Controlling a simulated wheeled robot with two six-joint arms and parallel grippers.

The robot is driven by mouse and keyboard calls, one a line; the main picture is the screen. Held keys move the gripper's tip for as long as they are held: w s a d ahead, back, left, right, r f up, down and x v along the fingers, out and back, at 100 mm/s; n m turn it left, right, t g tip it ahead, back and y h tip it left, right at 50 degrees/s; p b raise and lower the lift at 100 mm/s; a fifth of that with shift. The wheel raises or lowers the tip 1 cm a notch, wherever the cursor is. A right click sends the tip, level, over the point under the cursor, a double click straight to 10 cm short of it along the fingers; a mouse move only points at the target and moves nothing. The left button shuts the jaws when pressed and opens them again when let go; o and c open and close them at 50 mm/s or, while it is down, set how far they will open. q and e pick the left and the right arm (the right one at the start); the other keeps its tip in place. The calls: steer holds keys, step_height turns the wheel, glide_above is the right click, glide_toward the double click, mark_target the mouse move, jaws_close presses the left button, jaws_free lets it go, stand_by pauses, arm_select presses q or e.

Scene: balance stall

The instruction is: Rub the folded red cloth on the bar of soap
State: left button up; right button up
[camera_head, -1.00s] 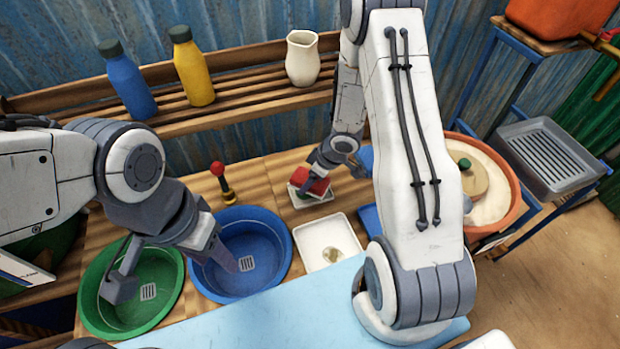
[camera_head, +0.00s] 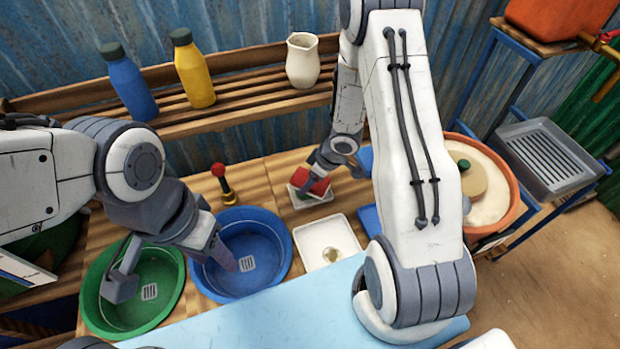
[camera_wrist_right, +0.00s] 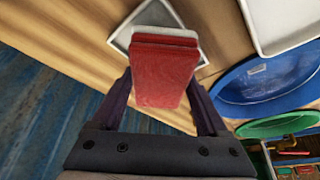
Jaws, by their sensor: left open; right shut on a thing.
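The folded red cloth (camera_head: 317,186) is held between the fingers of my right gripper (camera_head: 325,172), above the small pale dish (camera_head: 304,203) at the back of the table. In the right wrist view the cloth (camera_wrist_right: 165,75) fills the space between the two fingers, and a pale slab (camera_wrist_right: 165,32) shows at its far edge, over the dish (camera_wrist_right: 122,37). The slab looks like the bar of soap, mostly hidden by the cloth; I cannot tell whether they touch. My left gripper (camera_head: 180,274) is open and empty, its fingers spread over the green and blue basins.
The green basin (camera_head: 168,313) and blue basin (camera_head: 280,270) stand at the front left. A white tray (camera_head: 304,262) is beside the blue one. A red-knobbed stand (camera_head: 227,190) is behind the basins. Bottles (camera_head: 128,85) and a cream jug (camera_head: 302,62) stand on the back shelf.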

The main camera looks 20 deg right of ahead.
mark_target(307, 177)
steer(key=shift+r+p, duration=3.4)
steer(key=shift+p, duration=0.05)
steer(key=shift+f, duration=0.1)
steer(key=shift+w+a+r+m+t+b, duration=0.1)
steer(key=shift+w+r+m+t+b, duration=0.3)
steer(key=shift+m+b, duration=0.35)
steer(key=shift+a+r+m+h+b, duration=0.2)
steer(key=shift+r+m+h+b, duration=0.6)
steer(key=shift+m, duration=0.45)
steer(key=shift+s+a+r+m, duration=0.2)
steer(key=shift+s+r+m, duration=0.15)
steer(key=shift+r+m, duration=0.5)
steer(key=shift+s+a+r+m+h+b, duration=0.25)
steer(key=shift+s+m+h+b, duration=0.15)
steer(key=shift+m, duration=0.3)
steer(key=shift+s+a+r+m+h+b, duration=0.15)
steer(key=shift+s+r+m+h+b, duration=0.15)
steer(key=shift+s+m, duration=0.25)
